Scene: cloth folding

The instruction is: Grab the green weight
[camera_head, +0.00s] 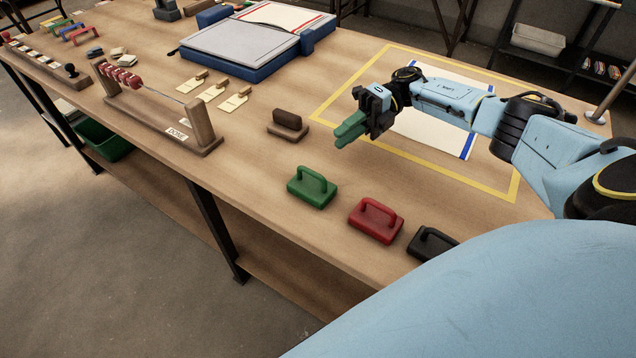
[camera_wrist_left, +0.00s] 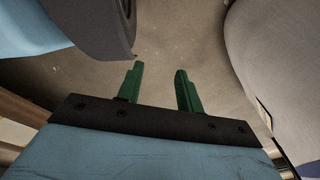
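The green weight (camera_head: 311,188), a block with an arched handle, stands near the table's front edge in the head view. My right gripper (camera_head: 347,131), with green fingers, is above the table, behind and to the right of the green weight, apart from it. Its fingers overlap in this view, so I cannot tell whether it is open or shut; nothing shows held. My left gripper is outside the head view. In the left wrist view, the left gripper (camera_wrist_left: 160,84) has its fingers apart, empty, with floor behind them.
A red weight (camera_head: 376,221) and a black weight (camera_head: 432,244) stand right of the green one. A wooden rack (camera_head: 200,135) is at the left. A white cloth with blue stripes (camera_head: 434,136) lies inside a yellow outline.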

